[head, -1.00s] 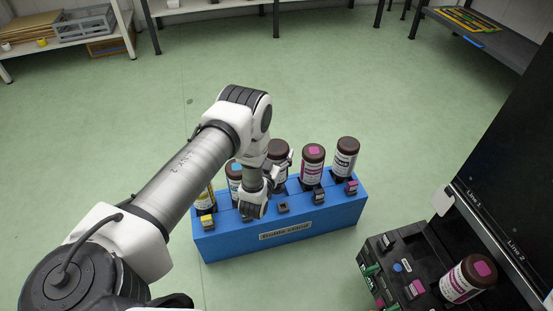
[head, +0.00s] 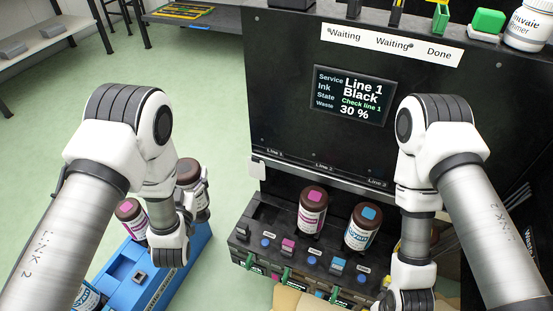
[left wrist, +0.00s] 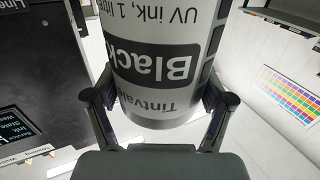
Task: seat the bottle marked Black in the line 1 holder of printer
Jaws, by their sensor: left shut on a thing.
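The Black bottle (head: 190,172), with a brown cap and white label, is in my left gripper (head: 188,204), left of the printer (head: 322,124). The left wrist view shows the gripper's two fingers on either side of the bottle (left wrist: 160,65), whose label reads "Black" upside down there. The line 1 holder (head: 264,220) at the left end of the printer's ledge looks empty; the bottle is apart from it. My right gripper (head: 408,300) is at the lower right, its fingers hidden behind its own wrist.
A magenta bottle (head: 312,212) and a cyan bottle (head: 362,230) stand on the ledge right of line 1. The blue bottle stand (head: 120,272) at lower left has a magenta bottle (head: 130,213) and a cyan bottle (head: 86,297). The screen (head: 354,96) reads "Line 1 Black, Check line 1".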

